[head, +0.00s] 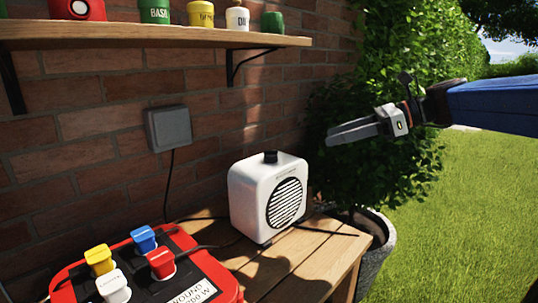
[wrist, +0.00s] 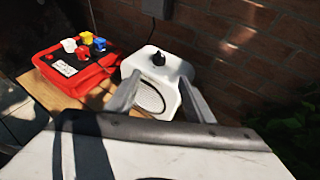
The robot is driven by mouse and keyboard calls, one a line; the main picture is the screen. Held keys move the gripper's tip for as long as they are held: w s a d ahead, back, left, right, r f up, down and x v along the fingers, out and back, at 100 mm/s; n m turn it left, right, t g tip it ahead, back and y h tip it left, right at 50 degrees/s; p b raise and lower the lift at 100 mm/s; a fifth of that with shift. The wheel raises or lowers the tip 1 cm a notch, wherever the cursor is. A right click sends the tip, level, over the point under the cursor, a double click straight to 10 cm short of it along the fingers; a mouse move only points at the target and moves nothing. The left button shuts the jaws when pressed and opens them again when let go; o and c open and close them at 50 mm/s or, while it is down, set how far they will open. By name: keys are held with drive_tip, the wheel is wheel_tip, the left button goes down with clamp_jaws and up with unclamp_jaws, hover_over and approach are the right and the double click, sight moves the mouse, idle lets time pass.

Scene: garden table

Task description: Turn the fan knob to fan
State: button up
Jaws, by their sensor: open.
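A white fan heater (head: 268,196) with a round dark grille stands upright on the wooden table, near its right end. Its black knob (head: 271,156) sits on top; the knob's markings are too small to read. The heater (wrist: 146,72) and its knob (wrist: 159,58) also show in the wrist view, seen from above between the fingers. My gripper (head: 332,138) is above and to the right of the heater in the head view, apart from it. In the wrist view my gripper (wrist: 163,92) has its two fingers spread, with nothing held between them.
A red cable reel (head: 215,272) with several coloured plugs lies left of the heater. A shelf (head: 150,36) with pots hangs above on the brick wall. A grey wall socket (head: 169,128) has a cable. A bush (head: 395,75) and planter (head: 377,262) stand at right.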

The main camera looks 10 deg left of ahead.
sight(275, 153)
drive_tip(key=x, duration=1.7)
drive_tip(key=shift+s+a, duration=0.1)
drive_tip(key=shift+a, duration=0.05)
drive_tip(key=c, duration=1)
